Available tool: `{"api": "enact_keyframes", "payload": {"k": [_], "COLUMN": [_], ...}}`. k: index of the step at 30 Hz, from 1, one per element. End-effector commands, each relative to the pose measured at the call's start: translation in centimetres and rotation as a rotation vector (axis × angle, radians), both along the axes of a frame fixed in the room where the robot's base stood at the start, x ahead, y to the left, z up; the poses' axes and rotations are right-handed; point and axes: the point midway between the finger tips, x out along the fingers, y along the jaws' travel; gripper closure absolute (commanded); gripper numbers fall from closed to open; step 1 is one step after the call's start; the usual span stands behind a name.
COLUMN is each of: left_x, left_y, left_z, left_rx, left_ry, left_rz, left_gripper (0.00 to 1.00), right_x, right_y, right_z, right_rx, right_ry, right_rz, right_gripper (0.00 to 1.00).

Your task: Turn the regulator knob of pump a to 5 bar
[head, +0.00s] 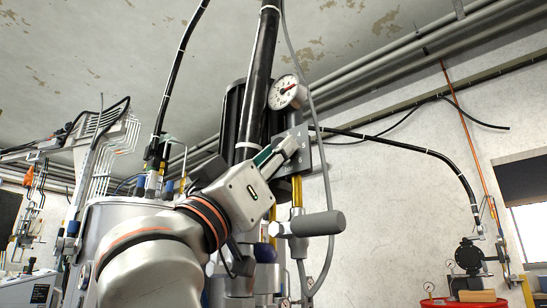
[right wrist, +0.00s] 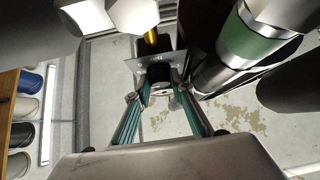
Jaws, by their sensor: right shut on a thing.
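My right gripper (head: 292,146) reaches up from below to the dark regulator plate of the pump (head: 311,157), which carries white numbers including a 5 and a 6. In the right wrist view, my right gripper's two fingers (right wrist: 162,88) are closed around the dark regulator knob (right wrist: 160,74) in front of the plate (right wrist: 138,66). In the head view the hand mostly hides the knob, and I cannot read its setting. A round white gauge (head: 287,92) with a red needle sits just above the plate; its reading is too small to tell. My left gripper is not in view.
A grey cylindrical handle (head: 318,224) sticks out below the plate. A thick black hose (head: 262,75) rises close beside the hand, and another hose (head: 400,147) runs right. Pipes and a silver drum (head: 105,215) stand at left.

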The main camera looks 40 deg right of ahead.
Motion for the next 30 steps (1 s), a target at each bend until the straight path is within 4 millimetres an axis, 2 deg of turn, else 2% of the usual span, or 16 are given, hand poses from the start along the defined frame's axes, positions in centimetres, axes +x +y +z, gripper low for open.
{"api": "enact_keyframes", "payload": {"k": [19,20,21,30], "left_x": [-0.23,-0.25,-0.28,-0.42], "left_y": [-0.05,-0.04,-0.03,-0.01], "left_z": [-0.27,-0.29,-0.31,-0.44], "left_rx": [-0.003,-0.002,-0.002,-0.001], "left_ry": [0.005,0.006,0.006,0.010], "left_rz": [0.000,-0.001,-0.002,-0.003], "left_gripper": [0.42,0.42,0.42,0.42], "right_x": [0.07,0.07,0.07,0.07], "right_y": [-0.09,-0.09,-0.09,-0.03], "right_z": [0.00,0.00,0.00,-0.01], "right_rx": [0.007,0.007,0.007,0.006], "right_ry": [-0.050,-0.050,-0.050,-0.049], "right_rz": [0.002,0.002,0.002,0.001], "right_gripper": [0.99,0.70,0.61,0.61]}}
